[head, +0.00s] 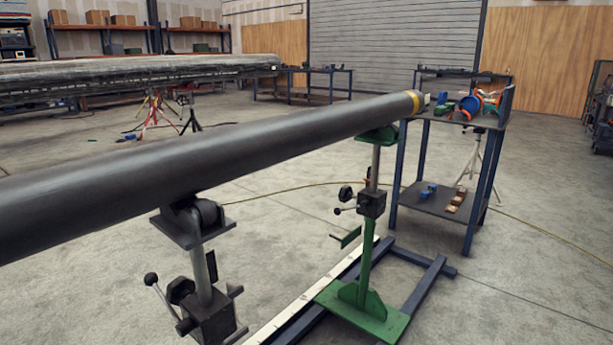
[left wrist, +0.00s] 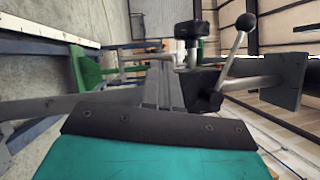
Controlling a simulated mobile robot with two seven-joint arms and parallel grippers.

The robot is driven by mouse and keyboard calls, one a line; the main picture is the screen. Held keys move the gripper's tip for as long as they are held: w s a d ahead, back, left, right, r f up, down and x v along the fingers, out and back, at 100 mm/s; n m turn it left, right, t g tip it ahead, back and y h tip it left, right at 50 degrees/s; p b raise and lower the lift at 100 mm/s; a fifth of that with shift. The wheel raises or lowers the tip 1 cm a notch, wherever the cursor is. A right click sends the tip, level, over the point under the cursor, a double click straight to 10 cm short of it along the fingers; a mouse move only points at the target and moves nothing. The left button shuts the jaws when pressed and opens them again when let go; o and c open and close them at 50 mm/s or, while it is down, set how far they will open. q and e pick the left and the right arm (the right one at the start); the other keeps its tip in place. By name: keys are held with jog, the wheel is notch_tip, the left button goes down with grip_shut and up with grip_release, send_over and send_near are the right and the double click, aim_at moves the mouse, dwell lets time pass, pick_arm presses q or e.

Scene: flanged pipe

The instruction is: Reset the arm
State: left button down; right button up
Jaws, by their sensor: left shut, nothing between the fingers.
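My left gripper (left wrist: 162,70) shows in the left wrist view, its narrow fingers together and nothing between them. Behind them is my dark and teal wrist housing. A pipe stand with a black knob (left wrist: 187,32) and a ball-ended lever (left wrist: 236,45) lies beyond the fingers, appearing sideways; I cannot tell whether they touch. In the head view neither gripper shows. A long dark pipe (head: 215,150) with a yellow band near its right end rests on a near stand (head: 203,285) and a green far stand (head: 368,220).
A blue shelf table (head: 445,206) holding orange and blue items stands by the pipe's end. A floor frame with a white rail (head: 313,292) lies under the stands. Another long pipe (head: 130,72) is at the back left. Concrete floor is open at the right.

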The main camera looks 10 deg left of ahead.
pick_arm(q)
jog(key=s+d+n+g+h, duration=0.15)
jog(key=d+n+g, duration=0.25)
jog(key=d+n, duration=0.8)
jog(key=s+d+r+n+g+h, duration=0.1)
jog(key=s+d+r+n+g, duration=0.2)
jog(key=d, duration=0.5)
jog(key=s+d+r+n+g+h, duration=0.1)
jog(key=s+d+r+n+g, duration=0.1)
jog(key=s+d, duration=0.5)
notch_tip(320, 180, up, 15)
jog(key=s+a+n+y+p, duration=0.1)
jog(key=a+y+p, duration=0.1)
jog(key=p, duration=2)
jog(key=shift+s+a, duration=0.35)
jog(key=shift+a, duration=0.1)
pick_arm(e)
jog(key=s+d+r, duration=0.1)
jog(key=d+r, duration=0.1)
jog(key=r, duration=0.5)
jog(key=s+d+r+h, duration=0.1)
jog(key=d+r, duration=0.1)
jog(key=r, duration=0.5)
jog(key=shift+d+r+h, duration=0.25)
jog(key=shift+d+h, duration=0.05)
